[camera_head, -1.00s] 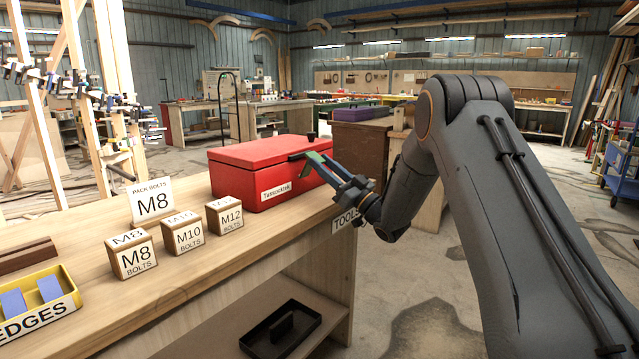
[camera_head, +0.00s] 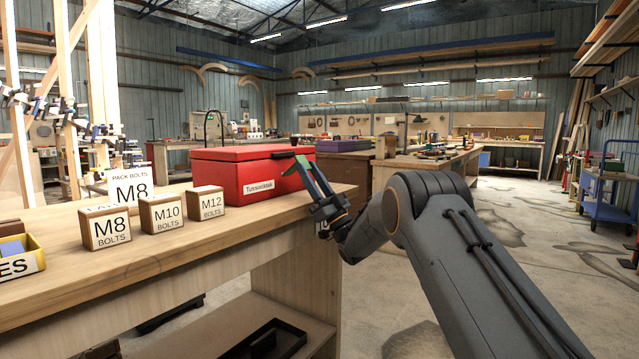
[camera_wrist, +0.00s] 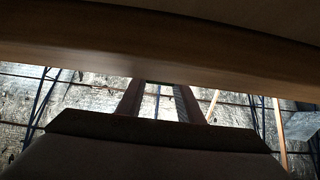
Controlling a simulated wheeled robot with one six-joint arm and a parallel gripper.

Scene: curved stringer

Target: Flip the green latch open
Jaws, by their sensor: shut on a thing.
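A red box (camera_head: 225,175) with a "Tussocktek" label stands on the wooden bench, its lid down. A narrow green piece, apparently the green latch (camera_head: 304,170), is at the box's right front corner, sloping down to the right from a short dark bar (camera_head: 284,155). My gripper (camera_head: 320,184) is at this corner, just beyond the bench end, its fingers pointing up and shut on the green piece. The fingers partly hide it, so the exact contact is unclear. In the wrist view my fingers (camera_wrist: 160,100) point up towards a dark brown edge; the latch cannot be made out there.
M8 (camera_head: 106,228), M10 (camera_head: 161,213) and M12 (camera_head: 206,203) bolt blocks stand left of the box, with an M8 sign (camera_head: 131,187) behind. A yellow tray (camera_head: 22,262) is at far left. A black tray (camera_head: 265,340) lies on the lower shelf. Floor right of the bench is open.

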